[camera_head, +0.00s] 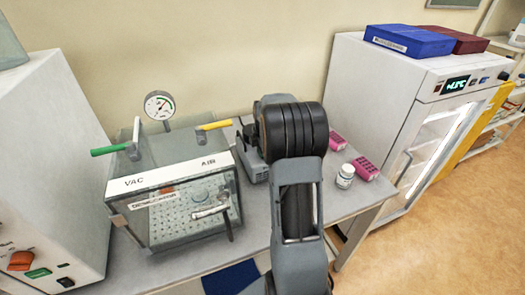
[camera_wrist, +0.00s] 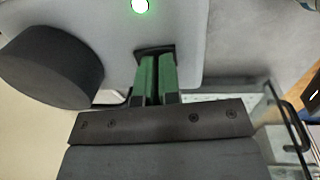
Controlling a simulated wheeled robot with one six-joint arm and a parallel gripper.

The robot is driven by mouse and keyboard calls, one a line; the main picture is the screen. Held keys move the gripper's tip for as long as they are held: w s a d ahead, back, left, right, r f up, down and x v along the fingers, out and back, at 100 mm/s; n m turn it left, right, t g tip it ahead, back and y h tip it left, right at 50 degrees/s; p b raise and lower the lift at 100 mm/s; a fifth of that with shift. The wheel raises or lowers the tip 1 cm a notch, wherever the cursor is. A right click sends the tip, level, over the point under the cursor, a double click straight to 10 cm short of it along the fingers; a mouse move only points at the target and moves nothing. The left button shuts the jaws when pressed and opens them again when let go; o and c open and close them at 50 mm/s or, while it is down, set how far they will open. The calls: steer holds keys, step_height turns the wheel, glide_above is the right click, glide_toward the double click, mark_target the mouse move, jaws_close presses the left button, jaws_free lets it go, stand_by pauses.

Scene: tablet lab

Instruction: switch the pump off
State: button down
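A dark cylinder (camera_wrist: 50,65) stands left of my fingers in the wrist view. The glass desiccator (camera_head: 185,205) has a green handle (camera_head: 108,150), a yellow handle (camera_head: 216,125) and a gauge (camera_head: 159,105). A white bottle (camera_head: 345,176) and pink racks (camera_head: 364,168) sit to the right.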

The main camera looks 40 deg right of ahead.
step_height(320, 180, up, 14)
steer(key=s, duration=0.1)
steer(key=shift+s+a+p, duration=0.2)
steer(key=shift+s+p, duration=0.1)
steer(key=shift+p, duration=0.05)
stand_by(0.4)
steer(key=shift+w+d+r+b, duration=0.15)
steer(key=shift+w+d+b, duration=0.15)
steer(key=shift+w+b, duration=0.35)
steer(key=shift+s, duration=0.1)
steer(key=f, duration=0.4)
steer(key=w+f+p, duration=0.1)
steer(key=f, duration=0.4)
steer(key=f+p, duration=0.1)
steer(key=f, duration=0.3)
steer(key=shift+w+d+f, duration=0.2)
steer(key=shift+w+f, duration=0.15)
steer(key=shift+f, duration=0.15)
